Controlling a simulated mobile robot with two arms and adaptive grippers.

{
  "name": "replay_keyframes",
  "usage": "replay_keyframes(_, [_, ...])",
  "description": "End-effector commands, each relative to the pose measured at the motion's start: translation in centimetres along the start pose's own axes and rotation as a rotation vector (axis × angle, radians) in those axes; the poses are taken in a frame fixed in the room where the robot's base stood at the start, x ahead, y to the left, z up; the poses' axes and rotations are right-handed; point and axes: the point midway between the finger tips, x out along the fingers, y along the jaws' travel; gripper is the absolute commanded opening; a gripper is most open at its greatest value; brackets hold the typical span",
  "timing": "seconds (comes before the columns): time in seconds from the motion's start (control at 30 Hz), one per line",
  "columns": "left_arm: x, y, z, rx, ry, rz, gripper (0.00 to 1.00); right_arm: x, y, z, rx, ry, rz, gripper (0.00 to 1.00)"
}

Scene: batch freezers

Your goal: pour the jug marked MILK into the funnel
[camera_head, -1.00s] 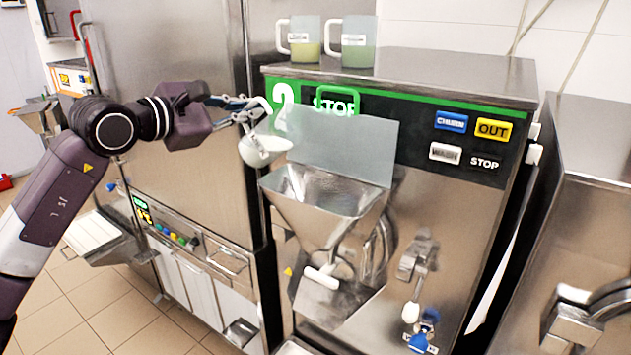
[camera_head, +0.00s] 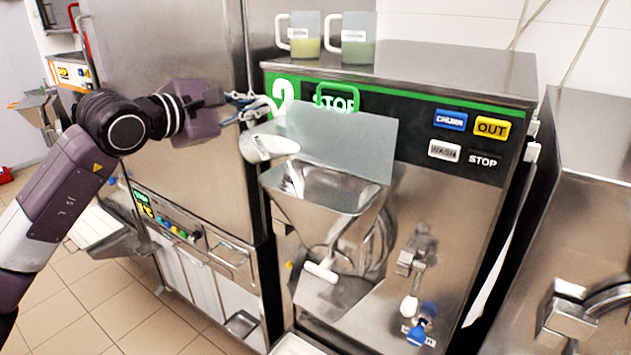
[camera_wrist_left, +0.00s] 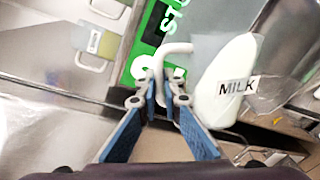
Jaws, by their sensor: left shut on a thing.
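My left gripper (camera_head: 250,106) is shut on the handle of the MILK jug (camera_head: 262,148). The jug holds white liquid and is tipped far over to the right, above the left rim of the metal funnel (camera_head: 315,190). A thin white stream shows below its mouth, falling into the funnel. In the left wrist view the jug (camera_wrist_left: 226,85) shows its MILK label, and the gripper (camera_wrist_left: 160,85) has its fingers together at the white handle. My right gripper is not in view.
Two other jugs (camera_head: 305,35) (camera_head: 358,40) stand on the freezer top. A tap with a blue knob (camera_head: 418,336) is at lower right.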

Motion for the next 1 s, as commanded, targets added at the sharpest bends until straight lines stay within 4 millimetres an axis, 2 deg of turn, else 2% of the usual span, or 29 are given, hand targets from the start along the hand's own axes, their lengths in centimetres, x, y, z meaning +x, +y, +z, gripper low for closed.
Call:
replay_keyframes(0.37, [0.0,-0.2,0.8,0.087,0.016,0.001,0.0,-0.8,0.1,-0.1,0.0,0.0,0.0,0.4])
replay_keyframes(1.0, [0.2,-1.1,2.0,0.148,0.027,0.002,0.0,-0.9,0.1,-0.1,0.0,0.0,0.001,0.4])
